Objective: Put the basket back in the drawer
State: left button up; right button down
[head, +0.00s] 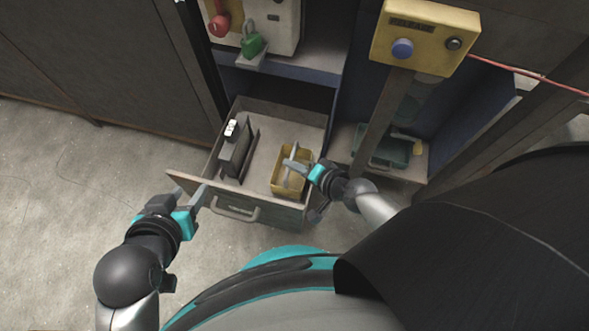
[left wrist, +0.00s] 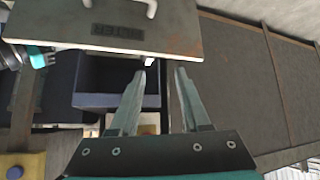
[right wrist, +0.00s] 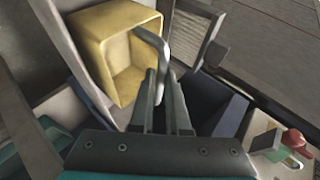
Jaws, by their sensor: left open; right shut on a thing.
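The yellow basket (head: 277,184) is within the open drawer (head: 213,197), on its right side; I cannot tell whether it touches the floor. It also shows in the right wrist view (right wrist: 105,50) with its grey handle (right wrist: 151,42). My right gripper (head: 292,165) is shut on the basket's handle; its fingers also show in the right wrist view (right wrist: 158,75). My left gripper (head: 201,192) is open and empty near the left end of the drawer front. The drawer front (left wrist: 100,25) and its pull handle also show in the left wrist view.
A dark upright piece (head: 237,155) and a small white item (head: 231,128) are in the drawer's left part. A green tray (head: 383,148) is on the right shelf. A yellow control box (head: 425,35) hangs above. Floor is clear at left.

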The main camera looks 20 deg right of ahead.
jog(key=shift+f+b, duration=0.55)
jog(key=shift+f, duration=0.2)
pick_arm(q)
jog(key=shift+w+d+r+t+h, duration=0.1)
jog(key=shift+w+d+t+h, duration=0.2)
jog(key=shift+d+t, duration=0.3)
jog(key=shift+w+d+r+t+h, duration=0.15)
jog(key=shift+w+d+t+h, duration=0.15)
jog(key=shift+d+t, duration=0.25)
jog(key=shift+w+d+r+t+h, duration=0.1)
jog(key=shift+w+d+t+h, duration=0.2)
jog(key=shift+d+t, duration=0.25)
pick_arm(e)
jog(key=shift+f, duration=0.3)
pick_arm(q)
jog(key=shift+d, duration=0.1)
pick_arm(e)
jog(key=c, duration=0.9)
grip_release()
jog(key=shift+b, duration=0.3)
